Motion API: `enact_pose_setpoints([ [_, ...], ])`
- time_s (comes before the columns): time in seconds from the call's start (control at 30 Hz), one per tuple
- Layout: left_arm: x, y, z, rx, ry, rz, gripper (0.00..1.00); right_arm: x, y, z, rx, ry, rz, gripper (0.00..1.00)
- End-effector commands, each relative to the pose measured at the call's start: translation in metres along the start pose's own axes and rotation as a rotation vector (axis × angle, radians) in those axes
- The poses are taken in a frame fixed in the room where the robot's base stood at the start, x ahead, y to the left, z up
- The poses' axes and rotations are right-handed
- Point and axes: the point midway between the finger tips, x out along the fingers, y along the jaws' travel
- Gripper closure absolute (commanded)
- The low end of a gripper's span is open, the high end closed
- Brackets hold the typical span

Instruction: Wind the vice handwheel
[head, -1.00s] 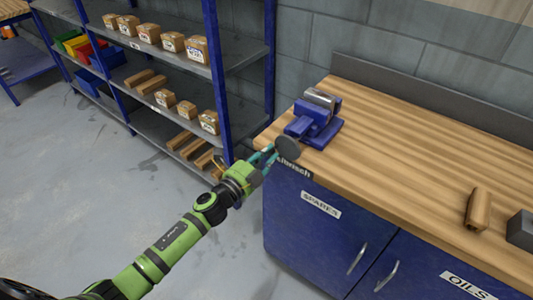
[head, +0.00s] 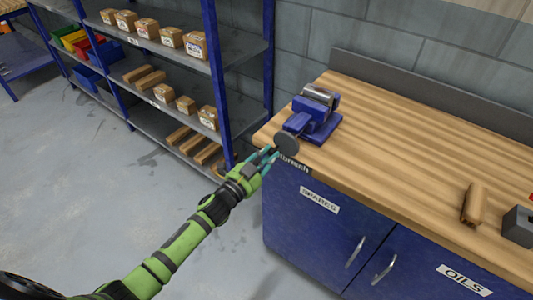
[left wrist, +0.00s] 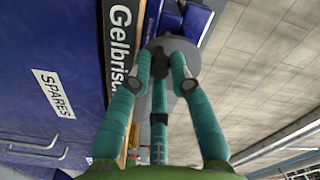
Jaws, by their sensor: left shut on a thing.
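The blue vice (head: 318,112) with a bare metal top sits on the wooden bench's near left corner. Its dark grey round handwheel (head: 287,143) faces outward over the bench edge. My left gripper (head: 271,154), green with teal fingers, is at the wheel's outer face. In the left wrist view the fingers (left wrist: 162,68) are closed together in front of the grey wheel disc (left wrist: 172,43), with part of the blue vice (left wrist: 197,20) behind it. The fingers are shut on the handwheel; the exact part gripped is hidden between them. My right gripper is not in view.
The wooden bench top (head: 400,160) has blue cabinet doors below, labelled SPARES (head: 319,200) and OILS. A wooden piece (head: 476,205) and a grey block (head: 518,226) lie at its right. A blue-framed shelf (head: 217,90) with boxes stands close behind my left gripper.

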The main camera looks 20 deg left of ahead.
Motion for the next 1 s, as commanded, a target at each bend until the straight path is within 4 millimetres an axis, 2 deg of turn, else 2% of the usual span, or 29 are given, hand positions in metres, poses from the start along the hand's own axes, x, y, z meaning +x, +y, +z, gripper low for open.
enact_pose_setpoints([
  [0.13,0.0,0.001,-0.001,-0.019,0.0,0.002,1.0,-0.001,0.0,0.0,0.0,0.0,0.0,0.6],
  [0.33,0.0,0.009,-0.002,-0.28,-0.001,0.002,1.0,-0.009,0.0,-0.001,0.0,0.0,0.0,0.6],
  [0.87,0.0,0.013,-0.002,-0.396,0.0,0.002,1.0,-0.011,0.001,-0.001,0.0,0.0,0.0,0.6],
  [0.9,0.0,0.013,-0.002,-0.395,0.0,0.002,0.71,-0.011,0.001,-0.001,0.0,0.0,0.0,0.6],
  [0.93,0.0,0.013,-0.002,-0.395,0.0,0.002,0.61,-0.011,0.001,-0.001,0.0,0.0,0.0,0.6],
  [1.0,0.0,0.013,-0.002,-0.395,0.0,0.002,0.61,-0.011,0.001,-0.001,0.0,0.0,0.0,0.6],
])
